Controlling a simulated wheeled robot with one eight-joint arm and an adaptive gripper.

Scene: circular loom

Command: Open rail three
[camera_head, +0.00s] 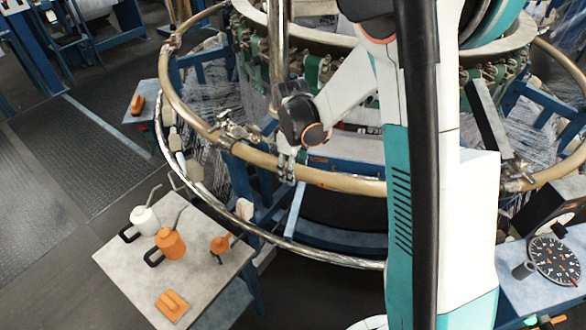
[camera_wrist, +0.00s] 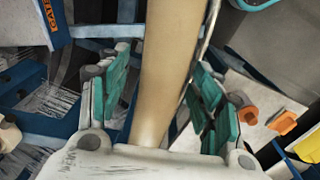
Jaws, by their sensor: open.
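The tan, brass-coloured tubular rail (camera_head: 345,183) curves around the front of the circular loom. I cannot tell from any marking which section is rail three. My gripper (camera_head: 287,168) is at this rail, near the picture's middle. In the wrist view the rail (camera_wrist: 168,60) runs between my gripper's (camera_wrist: 160,75) two green-padded fingers, with a gap visible on the left side. The fingers are open and straddle the rail. A metal fitting (camera_head: 235,131) sits on the rail left of my gripper. Another fitting (camera_head: 517,180) sits on it at the right.
A thinner metal ring (camera_head: 325,251) runs below the rail. A blue bench (camera_head: 525,290) with a dial (camera_head: 555,261) stands at right. Floor is clear at left.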

